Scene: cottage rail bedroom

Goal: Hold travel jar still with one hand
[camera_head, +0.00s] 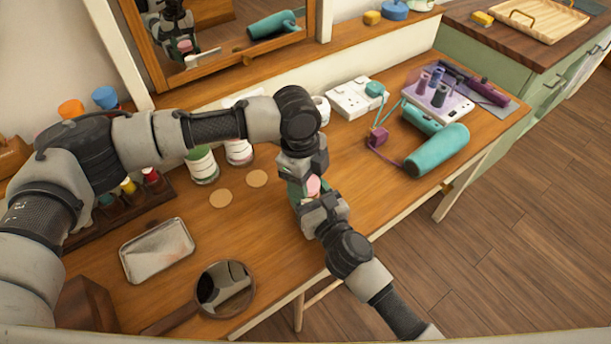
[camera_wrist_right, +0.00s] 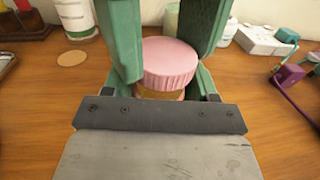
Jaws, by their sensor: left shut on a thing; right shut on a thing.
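The travel jar has a ribbed pink lid (camera_head: 313,185) and stands near the front edge of the wooden desk. In the right wrist view the pink lid (camera_wrist_right: 170,63) is clear, and only a thin amber strip of the jar body (camera_wrist_right: 160,95) shows below it. My left gripper (camera_head: 303,182) comes down from above, with green fingers on both sides of the lid, shut on it. My right gripper (camera_head: 312,198) reaches in from the front and is shut on the jar body, low down. Its fingertips are mostly hidden.
Two cork discs (camera_head: 220,198) and white-and-green jars (camera_head: 202,165) are left of the jar. A metal tray (camera_head: 156,250) and a hand mirror (camera_head: 224,288) lie front left.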

